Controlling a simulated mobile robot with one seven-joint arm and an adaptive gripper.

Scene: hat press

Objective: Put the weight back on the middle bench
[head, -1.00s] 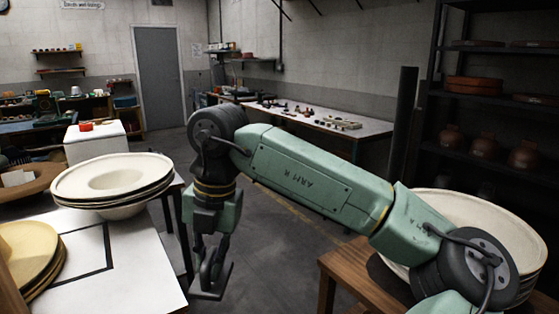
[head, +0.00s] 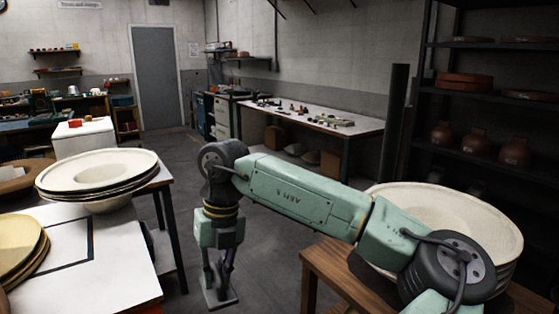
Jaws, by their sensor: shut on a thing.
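My gripper (head: 218,282) hangs straight down from the arm in the lower middle of the head view, above the open floor. It is shut on a grey thing with a flat plate-like base (head: 222,301), which I take to be the weight. The fingers hide part of it, and it hangs apart from any bench. A long bench (head: 360,128) with several small items stands along the back wall. A white-topped table (head: 120,262) is at the left and a wooden table (head: 330,265) at the right. I cannot tell which is the middle bench.
A stack of pale wide-brimmed hats (head: 97,172) sits at the table's far edge, left of my gripper. Yellowish hats (head: 18,245) lie nearer. More pale hats (head: 450,225) are on the wooden table beneath my arm. Dark shelves (head: 480,95) stand at the right. The middle floor is clear.

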